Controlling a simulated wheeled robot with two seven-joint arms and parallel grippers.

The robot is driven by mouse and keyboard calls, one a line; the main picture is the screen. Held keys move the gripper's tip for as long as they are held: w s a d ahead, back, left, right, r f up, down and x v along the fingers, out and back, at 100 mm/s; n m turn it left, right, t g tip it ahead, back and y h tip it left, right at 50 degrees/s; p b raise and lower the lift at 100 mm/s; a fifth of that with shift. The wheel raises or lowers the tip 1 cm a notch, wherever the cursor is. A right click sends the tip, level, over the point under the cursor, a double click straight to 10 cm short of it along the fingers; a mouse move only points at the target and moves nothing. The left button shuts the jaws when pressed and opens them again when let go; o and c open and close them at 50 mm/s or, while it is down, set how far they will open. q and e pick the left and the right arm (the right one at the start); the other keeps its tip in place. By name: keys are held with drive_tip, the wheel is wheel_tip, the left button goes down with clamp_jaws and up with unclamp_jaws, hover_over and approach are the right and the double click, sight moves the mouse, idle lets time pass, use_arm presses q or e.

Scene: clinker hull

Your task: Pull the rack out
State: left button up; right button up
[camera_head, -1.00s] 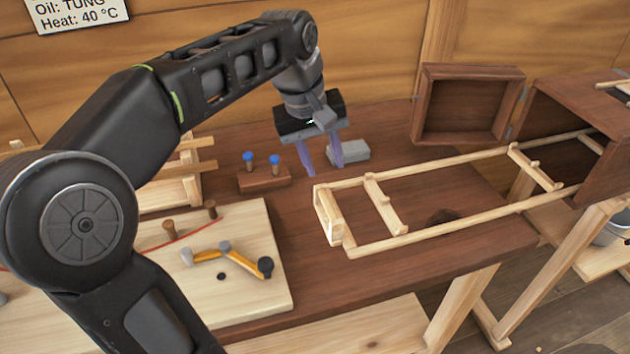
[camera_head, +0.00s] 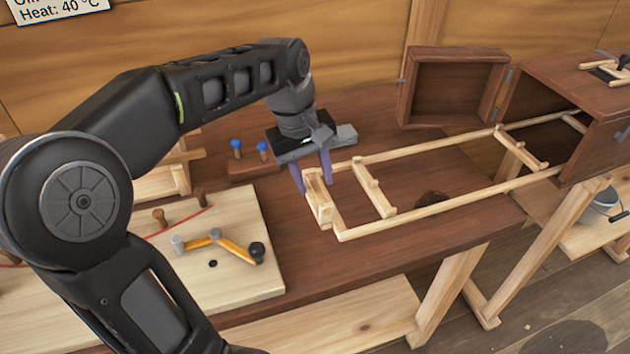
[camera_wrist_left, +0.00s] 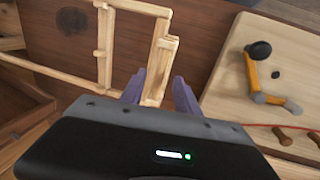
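The rack (camera_head: 440,211) is a long, light wooden frame with crossbars. It sticks out leftward over the dark bench from the open dark wooden box (camera_head: 565,95); its far end is inside the box. My left gripper (camera_head: 312,178) is at the rack's near end piece, with its purple fingers apart, one on each side of that end. In the left wrist view, the fingers of the gripper (camera_wrist_left: 158,90) straddle the end bar of the rack (camera_wrist_left: 158,70), with gaps that look open. Contact is not clear. My right gripper is not in view.
The box's door (camera_head: 452,88) stands open behind the rack. A grey block (camera_head: 345,135) and a peg block with blue-topped pegs (camera_head: 250,165) sit behind my gripper. A pale board (camera_head: 215,265) with an orange linkage lies at left.

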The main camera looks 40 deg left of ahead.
use_arm(q)
drive_tip(key=shift+w+d+f, duration=0.1)
drive_tip(key=shift+w+f, duration=0.05)
drive_tip(key=shift+f, duration=0.65)
drive_tip(key=shift+c, duration=0.6)
clamp_jaws()
